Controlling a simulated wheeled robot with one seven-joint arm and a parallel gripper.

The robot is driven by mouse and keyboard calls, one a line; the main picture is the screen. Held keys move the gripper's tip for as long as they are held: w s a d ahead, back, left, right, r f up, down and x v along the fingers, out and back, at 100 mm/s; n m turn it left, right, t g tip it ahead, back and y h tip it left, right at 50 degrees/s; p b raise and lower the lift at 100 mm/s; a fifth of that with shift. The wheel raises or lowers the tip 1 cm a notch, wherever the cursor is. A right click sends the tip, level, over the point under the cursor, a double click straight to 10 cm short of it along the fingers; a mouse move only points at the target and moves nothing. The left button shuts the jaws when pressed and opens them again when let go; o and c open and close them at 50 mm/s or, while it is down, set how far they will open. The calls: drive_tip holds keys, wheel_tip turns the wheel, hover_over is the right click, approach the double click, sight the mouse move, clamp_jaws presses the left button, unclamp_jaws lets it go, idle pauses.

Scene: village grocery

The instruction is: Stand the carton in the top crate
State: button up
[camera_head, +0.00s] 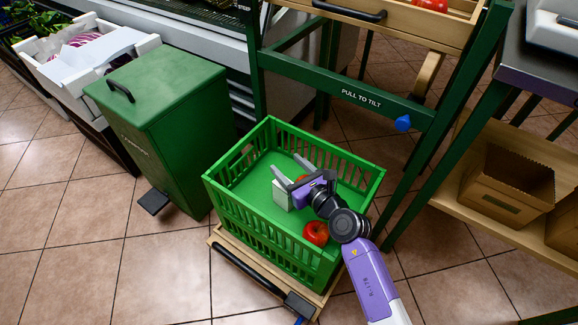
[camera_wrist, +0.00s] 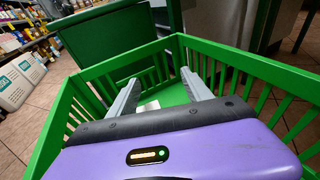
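A green slatted crate (camera_head: 236,224) stands open on a wooden dolly. A small whitish carton (camera_head: 284,196) is inside it, just below my gripper, and looks upright. My gripper (camera_head: 285,162) reaches into the crate with its two grey fingers spread apart and nothing visible between the tips. In the wrist view my gripper (camera_wrist: 160,78) is also open, and a pale patch, perhaps the carton (camera_wrist: 149,106), shows low beside the left finger. My purple wrist hides part of the carton. I cannot tell whether a finger touches it.
A red apple (camera_head: 316,233) lies in the crate near its front right; another red fruit (camera_head: 301,178) is partly hidden behind my gripper. A green bin (camera_head: 165,125) stands left. A green stand (camera_head: 352,98) with a wooden tray (camera_head: 398,22) rises behind. Cardboard boxes (camera_head: 503,185) sit right.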

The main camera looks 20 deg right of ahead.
drive_tip(key=r+p+v, duration=0.1)
drive_tip(key=p+v, duration=0.3)
drive_tip(key=v, duration=0.8)
drive_tip(key=shift+r, duration=0.2)
